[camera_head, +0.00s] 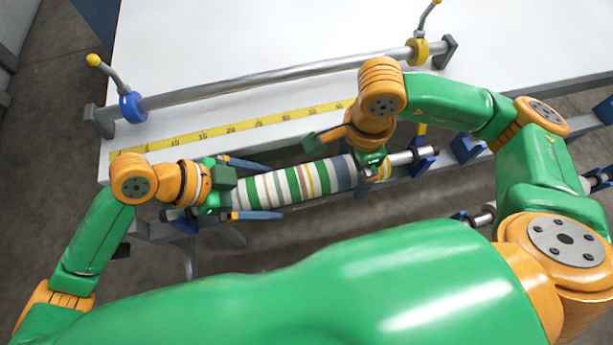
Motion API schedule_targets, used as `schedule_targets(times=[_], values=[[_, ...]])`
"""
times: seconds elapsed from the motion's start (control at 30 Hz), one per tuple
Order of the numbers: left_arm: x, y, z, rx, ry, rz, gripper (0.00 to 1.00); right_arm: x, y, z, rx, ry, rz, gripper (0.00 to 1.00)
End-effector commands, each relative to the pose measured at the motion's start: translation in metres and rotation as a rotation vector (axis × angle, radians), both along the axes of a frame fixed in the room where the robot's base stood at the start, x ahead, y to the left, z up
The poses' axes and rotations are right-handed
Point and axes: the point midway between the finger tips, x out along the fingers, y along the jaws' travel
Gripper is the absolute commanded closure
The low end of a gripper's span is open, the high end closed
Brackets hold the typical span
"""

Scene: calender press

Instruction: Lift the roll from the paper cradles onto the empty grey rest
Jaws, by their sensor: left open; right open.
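The roll (267,191) has white, green, yellow and grey-blue stripes and lies along the front of the white table. Its bare metal shaft (402,158) sticks out at the right, at a blue cradle (426,164). Another blue cradle (185,226) shows at its left end, partly hidden by my arm. My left gripper (262,190) is open at the roll's left end, with one finger on either side of it. My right gripper (345,158) is open over the roll's right end; its far finger is partly hidden. I cannot tell which support is the empty grey rest.
A metal bar (270,77) with yellow-knobbed handles stands on the white table (230,35) behind the roll. A yellow measuring strip (230,128) runs along the table. A blue block (466,149) stands right of the roll. Another shaft (485,214) shows at the lower right.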

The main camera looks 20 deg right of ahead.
Motion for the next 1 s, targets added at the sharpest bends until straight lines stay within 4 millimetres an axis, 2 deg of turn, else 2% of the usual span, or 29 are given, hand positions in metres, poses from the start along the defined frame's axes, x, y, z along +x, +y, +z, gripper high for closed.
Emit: schedule_targets(times=[0.03,0.07,0.3,0.4,0.73,0.87,1.0], values=[[0.0,0.0,0.0,0.0,0.0,0.0,0.03,0.0,0.0,0.0,0.0,0.0,0.0,0.03],[0.0,0.0,0.0,0.0,0.0,0.0,0.11,0.0,0.0,0.0,0.0,0.0,0.0,0.11],[0.0,0.0,0.0,0.0,0.0,0.0,0.76,0.0,0.0,0.0,0.0,0.0,0.0,0.76],[0.0,0.0,0.0,0.0,0.0,0.0,1.0,0.0,0.0,0.0,0.0,0.0,0.0,1.0],[0.0,0.0,0.006,-0.001,-0.001,0.001,1.0,0.0,0.0,0.006,0.001,-0.001,0.0,1.0],[0.0,0.0,0.024,-0.001,-0.001,0.001,1.0,0.0,0.0,0.024,0.001,-0.001,0.0,1.0],[0.0,0.0,0.054,-0.001,0.0,0.0,1.0,0.0,0.0,0.054,0.001,-0.001,0.0,1.0]])
